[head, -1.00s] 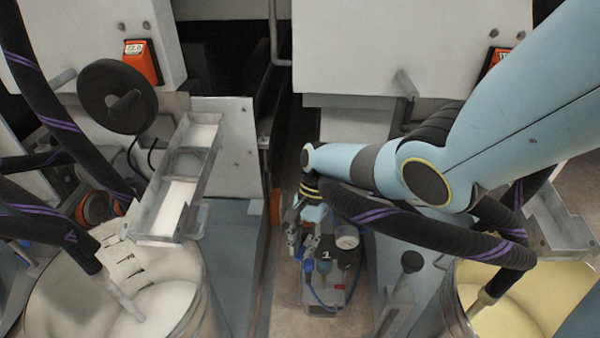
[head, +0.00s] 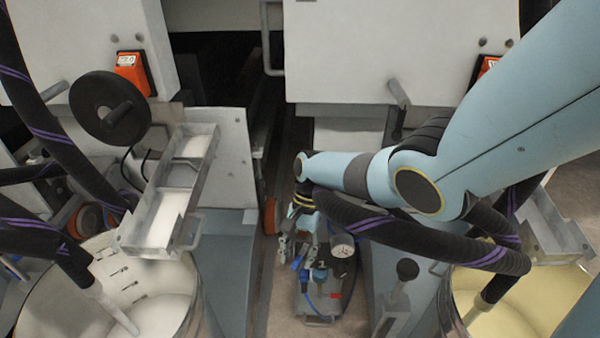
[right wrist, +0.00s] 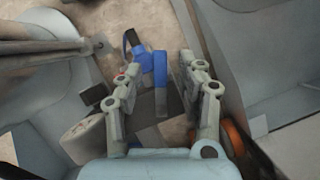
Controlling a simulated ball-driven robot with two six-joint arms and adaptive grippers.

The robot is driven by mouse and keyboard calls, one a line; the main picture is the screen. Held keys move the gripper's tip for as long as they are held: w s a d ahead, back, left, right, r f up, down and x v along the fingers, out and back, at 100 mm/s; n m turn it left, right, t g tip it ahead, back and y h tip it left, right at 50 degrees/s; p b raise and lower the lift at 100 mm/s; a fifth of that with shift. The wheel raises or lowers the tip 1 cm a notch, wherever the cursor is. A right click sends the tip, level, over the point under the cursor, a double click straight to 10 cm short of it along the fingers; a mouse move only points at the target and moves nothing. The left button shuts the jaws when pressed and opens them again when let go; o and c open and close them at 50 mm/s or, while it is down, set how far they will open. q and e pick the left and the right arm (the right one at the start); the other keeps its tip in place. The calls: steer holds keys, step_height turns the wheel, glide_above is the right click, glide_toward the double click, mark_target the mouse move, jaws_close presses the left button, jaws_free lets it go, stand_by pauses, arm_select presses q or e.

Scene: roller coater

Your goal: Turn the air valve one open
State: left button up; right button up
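The air unit (head: 318,302) stands low on the floor between the two machines, with a label "1" and blue fittings on it. My right gripper (head: 296,248) is above its back left part, pointing down. In the right wrist view, a blue valve handle (right wrist: 160,80) stands between the two fingers of the right gripper (right wrist: 159,66). The fingers are open, with a gap on each side of the handle. The blue valve body (right wrist: 139,62) shows beside the left fingertip. In the head view the handle is hard to make out near the gripper. My left gripper is not in view.
A round gauge (head: 342,244) sits close to the right of the gripper. A black-knobbed lever (head: 407,270) stands further right. Buckets of white (head: 190,315) and yellow (head: 455,300) liquid stand on either side. A black handwheel (head: 90,105) is at the left.

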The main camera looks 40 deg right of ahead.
steer(key=v, duration=1.1)
steer(key=shift+r, duration=0.4)
steer(key=shift+d, duration=0.15)
